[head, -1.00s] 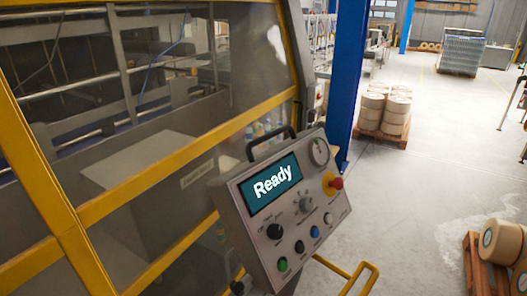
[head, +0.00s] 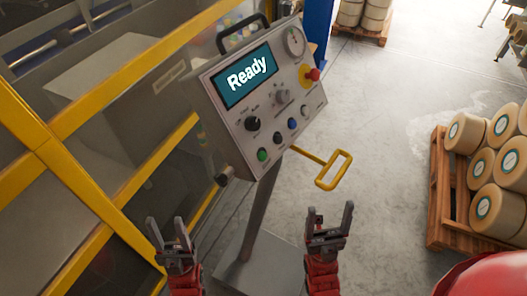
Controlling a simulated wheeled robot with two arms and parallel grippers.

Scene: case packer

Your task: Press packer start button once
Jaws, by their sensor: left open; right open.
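The packer's control panel (head: 238,115) stands on a grey post in the middle of the head view, tilted, with its screen (head: 246,76) reading "Ready". A green button (head: 263,155) is at the panel's lower left. Beside it run a black button (head: 277,138), a blue button (head: 292,124) and a pale button (head: 305,111). No label naming the start button is readable. My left gripper (head: 167,232) is open and empty, below and left of the panel. My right gripper (head: 330,220) is open and empty, below and right of the panel. Neither touches the panel.
A red emergency stop (head: 313,75) and black knobs are on the same panel. A yellow handle (head: 335,171) sticks out below it on the right. The yellow-framed packer enclosure (head: 75,185) fills the left. A pallet of rolls (head: 440,205) stands at right. Open floor lies between.

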